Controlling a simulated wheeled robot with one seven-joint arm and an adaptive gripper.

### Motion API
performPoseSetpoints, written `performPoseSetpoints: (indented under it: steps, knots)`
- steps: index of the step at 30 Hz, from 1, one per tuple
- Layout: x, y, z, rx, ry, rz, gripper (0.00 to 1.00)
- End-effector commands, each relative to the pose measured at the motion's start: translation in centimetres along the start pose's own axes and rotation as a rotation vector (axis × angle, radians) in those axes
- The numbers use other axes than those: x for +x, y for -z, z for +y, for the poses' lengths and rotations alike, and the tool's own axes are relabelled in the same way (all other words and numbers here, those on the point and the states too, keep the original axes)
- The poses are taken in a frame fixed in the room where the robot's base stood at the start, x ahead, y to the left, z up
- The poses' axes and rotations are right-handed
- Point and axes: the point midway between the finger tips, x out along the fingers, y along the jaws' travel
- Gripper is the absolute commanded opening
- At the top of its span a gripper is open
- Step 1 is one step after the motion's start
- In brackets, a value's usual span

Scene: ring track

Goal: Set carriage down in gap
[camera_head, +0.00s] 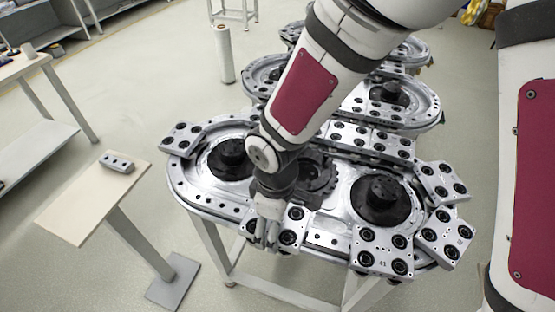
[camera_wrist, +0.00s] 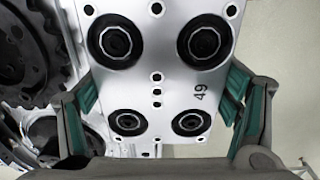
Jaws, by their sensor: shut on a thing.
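My gripper (camera_head: 268,236) is at the front edge of the nearest ring track (camera_head: 215,205), pointing down. It is shut on a silver carriage (camera_head: 292,228), which is partly hidden by the fingers in the head view. In the wrist view the carriage (camera_wrist: 157,75) is marked 49 and shows four black rollers. The green-padded fingers (camera_wrist: 163,100) are on either side of it. A bare stretch of front track (camera_head: 327,240) shows to the right of the held carriage. I cannot tell whether the carriage touches the track.
A carriage (camera_head: 383,250) sits at the front right of the track, with several more along the right end and back. Another carriage (camera_head: 182,138) is at the left end. A small stand (camera_head: 75,205) at left holds a silver block (camera_head: 117,162). More ring tracks stand behind.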

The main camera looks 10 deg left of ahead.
Motion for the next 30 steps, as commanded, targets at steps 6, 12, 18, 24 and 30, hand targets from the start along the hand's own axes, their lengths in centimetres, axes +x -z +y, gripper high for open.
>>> performPoseSetpoints:
  steps: [6, 12, 18, 24, 30]
  knots:
    - [0.2, -0.8, 2.5, 0.002, -0.001, 0.001, 0.21]
    - [0.6, -0.9, 2.8, -0.003, 0.0, -0.001, 0.21]
    - [2.7, -0.9, 2.6, -0.003, 0.002, -0.002, 0.21]
    - [3.8, -0.8, 2.8, -0.003, -0.001, 0.001, 0.21]
    - [3.8, -0.8, 2.8, -0.002, -0.001, 0.001, 0.21]
